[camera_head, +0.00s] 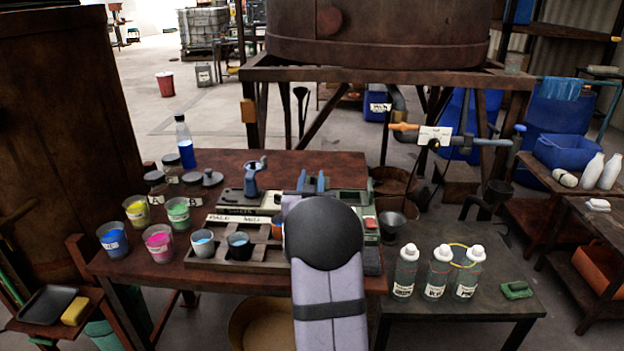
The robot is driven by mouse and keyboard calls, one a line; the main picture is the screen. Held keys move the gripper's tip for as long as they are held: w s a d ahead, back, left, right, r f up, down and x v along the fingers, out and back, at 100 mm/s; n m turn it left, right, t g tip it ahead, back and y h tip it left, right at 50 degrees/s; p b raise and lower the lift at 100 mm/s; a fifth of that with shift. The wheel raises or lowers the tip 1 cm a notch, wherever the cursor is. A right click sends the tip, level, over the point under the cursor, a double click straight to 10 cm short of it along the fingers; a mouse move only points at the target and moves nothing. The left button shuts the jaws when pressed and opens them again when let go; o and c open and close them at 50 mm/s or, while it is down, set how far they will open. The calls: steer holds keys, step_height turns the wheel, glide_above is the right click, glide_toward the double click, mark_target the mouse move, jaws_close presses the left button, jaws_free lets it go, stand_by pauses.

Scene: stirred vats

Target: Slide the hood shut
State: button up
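A green-and-grey bench machine (345,204) stands at the right end of the brown table. My arm covers its middle and left part. I cannot make out a separate hood or how far it stands open, as that area is largely hidden. My arm rises from the bottom centre and its dark rounded joint lies in front of the machine. Two short blue upright prongs show just above this joint, a little apart. I cannot tell whether they are my fingertips or part of the machine. The rest of my gripper is hidden behind the arm, and no held object shows.
Cups of coloured liquid (158,241) stand at the table's left, beside a slotted wooden rack (205,257). White-capped bottles (437,272) stand on the dark right bench (480,309). A large vat (380,40) stands behind.

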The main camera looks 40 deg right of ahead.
jaws_close()
stand_by(1.4)
